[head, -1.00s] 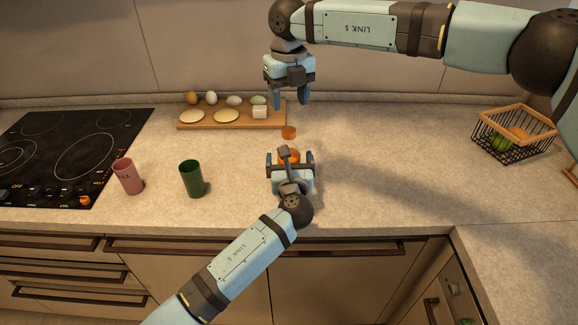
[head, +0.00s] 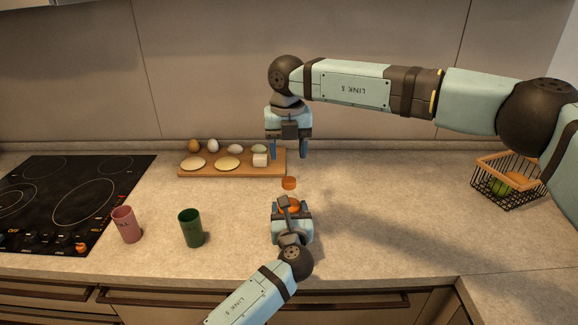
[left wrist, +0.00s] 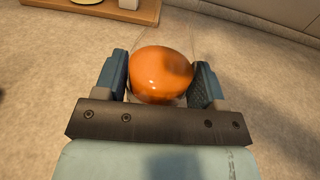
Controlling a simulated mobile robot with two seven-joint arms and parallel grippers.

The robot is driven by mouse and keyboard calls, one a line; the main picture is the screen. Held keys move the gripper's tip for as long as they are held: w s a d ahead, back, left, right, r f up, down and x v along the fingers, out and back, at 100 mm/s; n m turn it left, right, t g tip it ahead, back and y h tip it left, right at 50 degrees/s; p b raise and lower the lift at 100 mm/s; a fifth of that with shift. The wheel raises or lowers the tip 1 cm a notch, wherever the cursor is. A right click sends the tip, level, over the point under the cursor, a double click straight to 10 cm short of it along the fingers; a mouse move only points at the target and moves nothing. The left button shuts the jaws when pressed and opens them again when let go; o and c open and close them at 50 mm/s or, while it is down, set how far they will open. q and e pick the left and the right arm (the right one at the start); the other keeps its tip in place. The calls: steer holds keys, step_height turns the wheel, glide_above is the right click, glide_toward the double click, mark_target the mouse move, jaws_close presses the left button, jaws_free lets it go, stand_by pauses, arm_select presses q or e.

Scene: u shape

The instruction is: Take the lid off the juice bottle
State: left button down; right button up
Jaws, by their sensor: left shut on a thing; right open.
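The juice bottle (head: 290,208) is clear, with orange juice low inside; it looks upright on the counter. Its small orange lid (head: 289,183) shows just above the juice, and the clear part between is hard to see. My left gripper (head: 292,212) is shut around the bottle's lower part, partly hiding it. The left wrist view shows the orange juice (left wrist: 162,75) between both fingers and a faint clear outline above; the lid is not seen there. My right gripper (head: 288,148) points down, open and empty, above the lid and apart from it.
A wooden board (head: 225,174) with eggs, pale discs and a white block lies behind and left. A green cup (head: 191,228) and a pink cup (head: 126,225) stand left, near the black cooktop (head: 70,195). A wire basket (head: 508,182) stands far right. Counter right of the bottle is clear.

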mark_target(289, 180)
steer(key=m, duration=0.9)
steer(key=shift+d+m, duration=0.15)
steer(key=shift+m, duration=0.25)
steer(key=shift+f, duration=4)
steer(key=c, duration=0.9)
steer(key=n, duration=0.3)
steer(key=shift+n, duration=0.3)
steer(key=n, duration=0.4)
steer(key=shift+r, duration=0.1)
steer(key=n, duration=0.4)
steer(key=shift+n, duration=0.4)
steer(key=n, duration=0.8)
steer(key=shift+n, duration=0.3)
steer(key=n, duration=0.4)
steer(key=shift+r+n, duration=0.1)
steer(key=shift+n, duration=0.2)
steer(key=n, duration=1)
